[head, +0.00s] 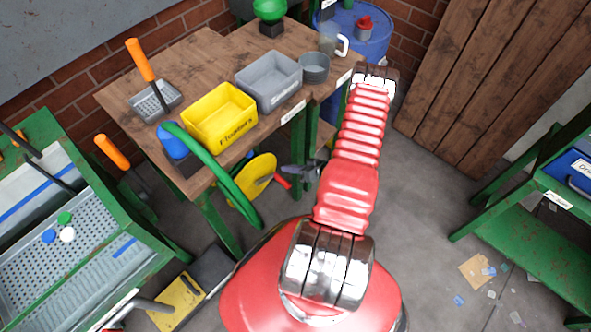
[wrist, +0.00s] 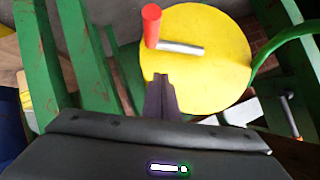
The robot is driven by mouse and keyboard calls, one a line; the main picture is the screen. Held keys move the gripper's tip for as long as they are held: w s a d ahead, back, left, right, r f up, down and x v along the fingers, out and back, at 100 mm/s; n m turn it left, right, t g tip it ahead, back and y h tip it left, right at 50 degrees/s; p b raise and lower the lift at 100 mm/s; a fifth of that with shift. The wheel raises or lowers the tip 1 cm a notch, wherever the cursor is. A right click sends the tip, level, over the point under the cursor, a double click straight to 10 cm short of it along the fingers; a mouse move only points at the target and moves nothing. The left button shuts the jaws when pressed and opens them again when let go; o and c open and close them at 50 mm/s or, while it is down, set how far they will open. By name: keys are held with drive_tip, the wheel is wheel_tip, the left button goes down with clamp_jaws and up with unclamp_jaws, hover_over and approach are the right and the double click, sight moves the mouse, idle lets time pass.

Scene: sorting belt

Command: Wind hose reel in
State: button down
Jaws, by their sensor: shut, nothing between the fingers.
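The hose reel shows a round yellow face (wrist: 212,72) in the wrist view, with a grey metal crank arm (wrist: 181,47) and an upright red handle (wrist: 152,25). In the head view the yellow reel (head: 258,170) sits under the table's front edge, its red handle (head: 283,182) pointing right. The green hose (head: 222,180) loops down over the table edge; part of it shows in the wrist view (wrist: 285,42). My gripper (wrist: 161,78) is shut and empty, its tips in front of the yellow face's lower left, below the handle in the picture. Contact cannot be told.
The wooden table (head: 210,70) above has green legs and holds a yellow bin (head: 220,117), a grey bin (head: 270,80) and a small grey pot (head: 314,67). A green-framed sorting belt (head: 60,215) stands at the left. A green bench (head: 545,225) is at right.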

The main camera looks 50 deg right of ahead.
sight(269, 173)
drive_tip(key=x, duration=0.4)
drive_tip(key=f, duration=0.1)
drive_tip(key=a+f, duration=0.1)
drive_tip(key=shift+w+a+f, duration=0.15)
drive_tip(key=shift+w+f, duration=0.05)
drive_tip(key=shift+f, duration=0.1)
drive_tip(key=shift+w+a+f, duration=0.1)
drive_tip(key=shift+a+f, duration=0.1)
drive_tip(key=shift+f, duration=0.2)
drive_tip(key=shift+a, duration=0.15)
drive_tip(key=shift+d+f, duration=0.1)
drive_tip(key=shift+d, duration=0.15)
